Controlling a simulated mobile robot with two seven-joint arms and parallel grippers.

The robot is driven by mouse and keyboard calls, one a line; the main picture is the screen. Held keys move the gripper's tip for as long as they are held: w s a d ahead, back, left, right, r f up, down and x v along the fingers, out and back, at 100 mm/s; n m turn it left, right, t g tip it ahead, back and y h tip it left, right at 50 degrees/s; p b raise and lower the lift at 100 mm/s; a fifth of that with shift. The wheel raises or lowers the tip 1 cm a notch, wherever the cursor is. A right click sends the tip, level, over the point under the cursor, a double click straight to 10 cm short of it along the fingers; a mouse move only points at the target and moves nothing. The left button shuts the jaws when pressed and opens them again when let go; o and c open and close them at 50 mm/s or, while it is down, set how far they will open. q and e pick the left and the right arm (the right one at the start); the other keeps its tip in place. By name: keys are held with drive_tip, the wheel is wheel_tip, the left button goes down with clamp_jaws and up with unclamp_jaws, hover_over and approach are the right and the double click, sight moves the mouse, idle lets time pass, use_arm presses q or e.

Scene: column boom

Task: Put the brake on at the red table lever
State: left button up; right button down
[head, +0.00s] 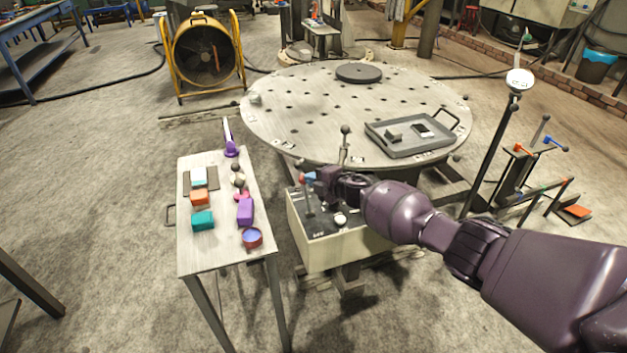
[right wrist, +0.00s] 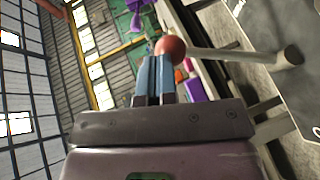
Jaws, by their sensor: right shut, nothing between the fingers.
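The red lever is a red ball knob (head: 302,177) on a thin rod, standing at the left side of a pale control box (head: 345,252) in front of the round table. In the right wrist view the red knob (right wrist: 172,47) sits at the end of a pale rod. My right gripper (head: 311,176) is shut and empty, with its blue fingertips right beside the knob. In the right wrist view the fingertips (right wrist: 156,62) are just left of the knob; I cannot tell whether they touch it. My left gripper is not in view.
The round perforated table (head: 310,100) stands behind the box and carries a grey tray (head: 411,151). A taller dark-knobbed lever (head: 345,130) and a white knob (head: 340,219) are close to my gripper. A small side table (head: 213,255) with coloured blocks stands at left.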

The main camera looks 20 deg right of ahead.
drive_tip(key=shift+w+d+r, duration=0.15)
drive_tip(key=shift+w+r, duration=0.1)
drive_tip(key=shift+r, duration=0.1)
idle(0.3)
